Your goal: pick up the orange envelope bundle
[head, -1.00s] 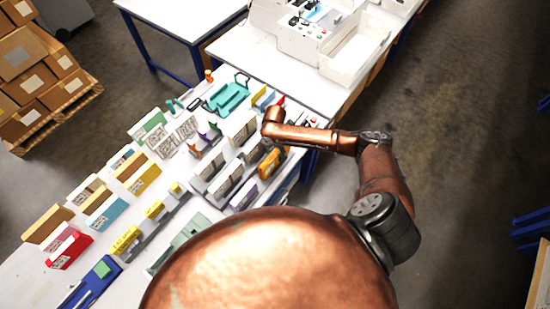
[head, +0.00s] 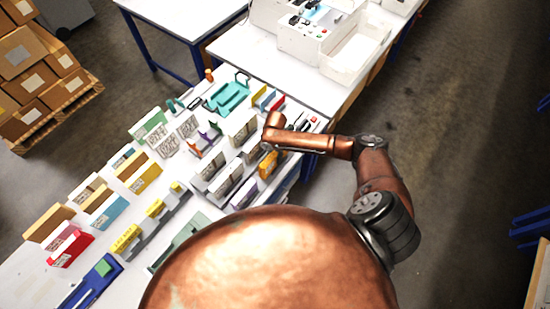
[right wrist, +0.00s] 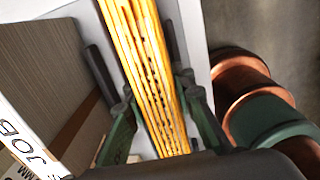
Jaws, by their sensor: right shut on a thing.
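The orange envelope bundle (head: 268,164) stands on edge at the right side of the white table in the head view, partly covered by my right arm. In the right wrist view the bundle (right wrist: 146,75) runs lengthwise between the fingers, its layered edges facing the camera. My right gripper (right wrist: 140,85) has a green, dark-padded finger on each side of it and is shut on it. The wrist and forearm hide most of this gripper in the head view. I cannot tell whether the bundle is clear of its support. My left gripper is in neither view.
A brown box-like thing (right wrist: 45,75) with a printed label stands close left of the gripper in the wrist view. Envelope stacks and holders crowd the table, including a teal tray (head: 228,96). A white machine (head: 305,38) stands on the table behind.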

